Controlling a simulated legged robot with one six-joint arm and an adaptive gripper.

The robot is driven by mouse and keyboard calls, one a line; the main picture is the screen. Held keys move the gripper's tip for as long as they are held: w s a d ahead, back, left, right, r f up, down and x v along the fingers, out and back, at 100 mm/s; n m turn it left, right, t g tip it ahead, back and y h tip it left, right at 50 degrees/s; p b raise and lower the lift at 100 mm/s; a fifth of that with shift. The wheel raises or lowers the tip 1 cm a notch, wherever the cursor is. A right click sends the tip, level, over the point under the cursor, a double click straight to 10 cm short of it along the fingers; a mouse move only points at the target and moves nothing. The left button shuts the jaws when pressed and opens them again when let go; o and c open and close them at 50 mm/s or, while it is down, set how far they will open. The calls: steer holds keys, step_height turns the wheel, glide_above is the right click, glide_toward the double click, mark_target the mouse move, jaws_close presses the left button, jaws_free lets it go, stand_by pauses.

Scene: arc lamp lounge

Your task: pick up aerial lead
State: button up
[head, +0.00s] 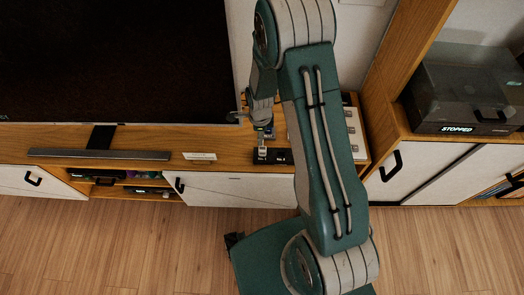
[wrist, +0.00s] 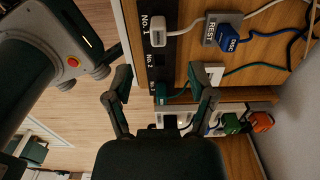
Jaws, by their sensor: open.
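Several leads lie near my gripper (wrist: 163,84), and I cannot tell which one is the aerial lead. A white plug (wrist: 159,38) on a white cable is at the slot marked No.1 of a black block (wrist: 146,62). A blue plug (wrist: 231,36) lies beside a grey block (wrist: 210,31) marked REST. A dark green plug (wrist: 163,93) with a green cable shows between my open fingers, and I cannot tell if they touch it. In the head view the black block (head: 272,157) is on the wooden cabinet below my gripper, whose fingers are mostly hidden.
Green (wrist: 230,123) and orange (wrist: 262,121) plugs sit farther along, by the wall. A large television (head: 110,60) and a soundbar (head: 100,154) are at the left on the cabinet. A clear-lidded turntable (head: 462,95) is at the right. The wooden floor (head: 120,240) in front is open.

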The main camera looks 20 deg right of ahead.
mark_target(262, 148)
steer(key=f, duration=1.1)
steer(key=shift+s+d, duration=0.2)
steer(key=shift+d, duration=0.1)
jaws_close()
